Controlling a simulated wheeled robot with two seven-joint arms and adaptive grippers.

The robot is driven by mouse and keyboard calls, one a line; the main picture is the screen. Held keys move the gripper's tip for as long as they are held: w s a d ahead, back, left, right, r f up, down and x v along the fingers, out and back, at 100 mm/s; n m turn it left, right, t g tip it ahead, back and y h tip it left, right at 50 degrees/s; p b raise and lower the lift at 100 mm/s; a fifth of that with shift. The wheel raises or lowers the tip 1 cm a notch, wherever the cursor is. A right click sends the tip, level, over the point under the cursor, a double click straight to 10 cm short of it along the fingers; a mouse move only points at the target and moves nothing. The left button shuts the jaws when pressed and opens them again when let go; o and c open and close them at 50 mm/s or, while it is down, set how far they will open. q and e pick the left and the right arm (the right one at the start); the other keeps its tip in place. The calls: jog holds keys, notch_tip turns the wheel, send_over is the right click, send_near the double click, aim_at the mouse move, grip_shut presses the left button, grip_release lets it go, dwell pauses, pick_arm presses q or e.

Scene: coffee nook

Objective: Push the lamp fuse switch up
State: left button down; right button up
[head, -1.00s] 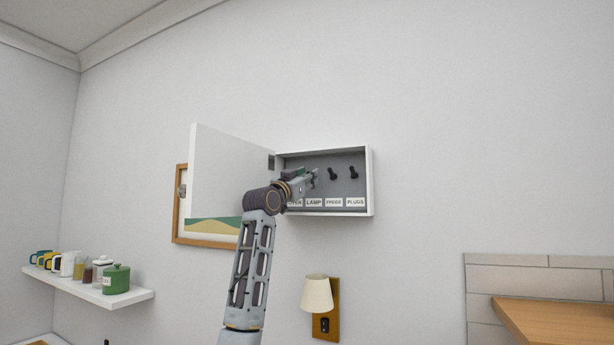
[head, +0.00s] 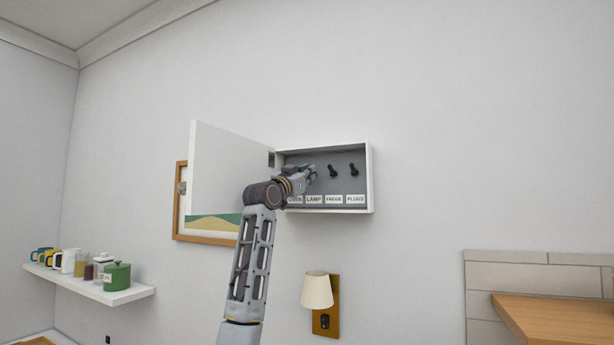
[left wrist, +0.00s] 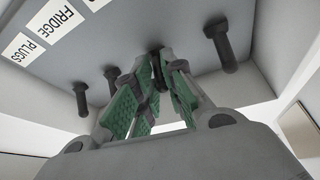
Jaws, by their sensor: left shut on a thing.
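The fuse box (head: 369,185) is on the wall with its white door (head: 215,170) swung open to the left. Inside is a row of dark lever switches above the labels OVEN, LAMP, FRIDGE and PLUGS. My left gripper (head: 312,172) reaches into the box above the LAMP label (head: 314,199). In the left wrist view, which shows the labels upside down, its green-padded fingers (left wrist: 158,65) are closed around the lamp switch (left wrist: 155,83), mostly hidden between them. The oven switch (left wrist: 222,48) stands free beside the fingers. My right gripper is in neither view.
The fridge switch (head: 333,171) and plugs switch (head: 354,170) are close to the right of the gripper. A framed picture (head: 205,238) hangs behind the open door. A wall lamp (head: 317,291) is below the box. A shelf (head: 130,294) with mugs and jars is at left.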

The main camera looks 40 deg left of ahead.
pick_arm(q)
jog(key=shift+r+g, duration=0.45)
jog(key=shift+g, duration=0.35)
jog(key=c, duration=1.5)
grip_release()
jog(key=shift+v, duration=5.95)
